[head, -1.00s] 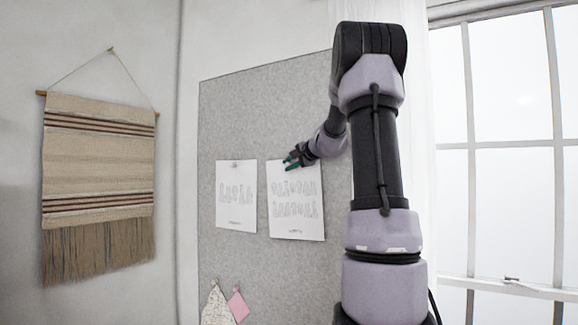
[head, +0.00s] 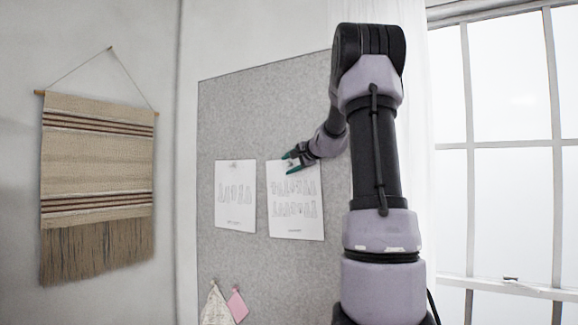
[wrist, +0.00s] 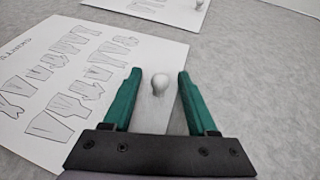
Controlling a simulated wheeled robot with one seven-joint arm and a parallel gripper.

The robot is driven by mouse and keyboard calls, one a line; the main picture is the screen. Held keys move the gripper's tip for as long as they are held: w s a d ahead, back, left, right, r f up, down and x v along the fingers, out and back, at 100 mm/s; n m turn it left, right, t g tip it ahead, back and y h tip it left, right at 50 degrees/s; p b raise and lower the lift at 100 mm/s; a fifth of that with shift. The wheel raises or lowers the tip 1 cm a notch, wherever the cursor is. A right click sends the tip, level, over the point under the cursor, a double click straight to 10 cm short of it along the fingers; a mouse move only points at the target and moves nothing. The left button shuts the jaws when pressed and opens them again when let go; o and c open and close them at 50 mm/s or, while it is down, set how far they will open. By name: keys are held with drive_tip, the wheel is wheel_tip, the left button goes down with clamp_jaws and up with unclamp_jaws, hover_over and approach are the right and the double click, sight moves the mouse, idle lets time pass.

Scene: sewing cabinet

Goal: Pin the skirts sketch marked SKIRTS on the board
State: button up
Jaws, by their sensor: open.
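The skirts sketch (head: 296,215) is a white sheet lying flat on the grey board in the head view. In the wrist view the sheet (wrist: 28,98) shows rows of drawn skirts and lettering that reads SKIRTS. A pale pin (wrist: 159,84) stands at its top edge, between my fingers and apart from both. My gripper (head: 288,162) is at the top of this sheet. In the wrist view my gripper (wrist: 157,76) has its green fingers spread, with nothing held.
A second sketch (head: 235,205) is pinned left of the skirts sketch, and its pin (wrist: 199,4) shows in the wrist view. Fabric swatches (head: 237,305) hang low on the grey board (head: 255,110). A woven hanging (head: 98,165) is at left, a window (head: 510,190) at right.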

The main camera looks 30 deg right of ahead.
drive_tip(key=v, duration=1.1)
drive_tip(key=s+a+f+n+g+y, duration=0.1)
drive_tip(key=s+a+f+n+g, duration=0.15)
drive_tip(key=s+a, duration=0.45)
drive_tip(key=s+a+f+n+g+y, duration=0.1)
drive_tip(key=s+a+f+n+g, duration=0.15)
drive_tip(key=a, duration=0.75)
drive_tip(key=s+a+f+n+g+h, duration=0.1)
drive_tip(key=s+a+f+n, duration=0.1)
drive_tip(key=s+f, duration=0.3)
drive_tip(key=s+a+f+n+g+h, duration=0.1)
drive_tip(key=s+a+f+n, duration=0.2)
drive_tip(key=s, duration=1.1)
wheel_tip(320, 180, down, 3)
drive_tip(key=shift+a+r+h, duration=0.1)
drive_tip(key=shift+a+h, duration=0.2)
drive_tip(key=shift+a, duration=0.45)
